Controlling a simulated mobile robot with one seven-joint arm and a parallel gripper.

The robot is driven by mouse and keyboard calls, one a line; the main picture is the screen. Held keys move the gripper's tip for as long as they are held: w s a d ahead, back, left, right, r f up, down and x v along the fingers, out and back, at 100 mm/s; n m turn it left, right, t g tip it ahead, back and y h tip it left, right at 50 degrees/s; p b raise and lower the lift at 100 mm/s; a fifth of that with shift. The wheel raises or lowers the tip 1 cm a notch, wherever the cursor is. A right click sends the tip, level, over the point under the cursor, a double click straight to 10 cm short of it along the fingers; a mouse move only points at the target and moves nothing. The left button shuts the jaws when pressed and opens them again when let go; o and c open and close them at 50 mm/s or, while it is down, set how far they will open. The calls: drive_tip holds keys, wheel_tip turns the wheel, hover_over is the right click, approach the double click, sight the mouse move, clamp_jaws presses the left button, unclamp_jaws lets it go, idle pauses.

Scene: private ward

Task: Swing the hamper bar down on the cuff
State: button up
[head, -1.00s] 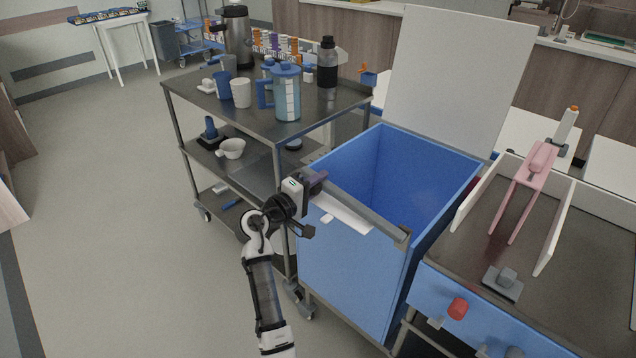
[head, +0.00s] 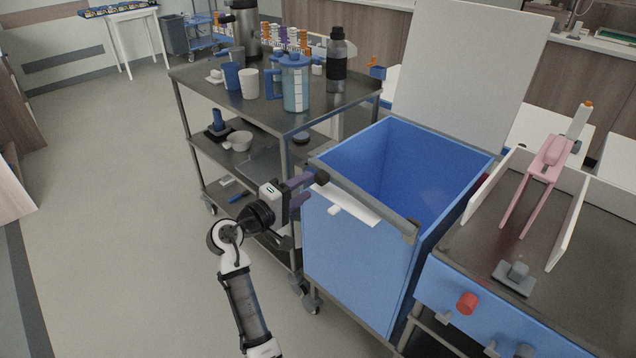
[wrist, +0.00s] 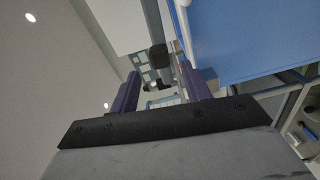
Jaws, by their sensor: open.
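The blue hamper (head: 352,262) stands open with its white lid raised. Its grey bar (head: 368,202) runs low along the front rim, from a bracket at the right corner to a dark knob (head: 321,177) at the left. The white cuff (head: 345,206) lies over the front edge, with its upper edge along the bar; I cannot tell if they touch. My gripper (head: 305,189) is open and empty, just left of the knob. In the wrist view the knob (wrist: 158,56) sits beyond and between the purple fingers (wrist: 162,88), apart from them.
A steel trolley (head: 210,80) with jugs, cups and a bottle stands behind and left of my gripper. A counter with a pink clamp-like item (head: 548,160) and a red knob (head: 467,303) is to the right. The floor at left is clear.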

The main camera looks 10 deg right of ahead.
drive_tip(key=b+v, duration=0.1)
drive_tip(key=v, duration=0.4)
drive_tip(key=shift+s+a, duration=0.25)
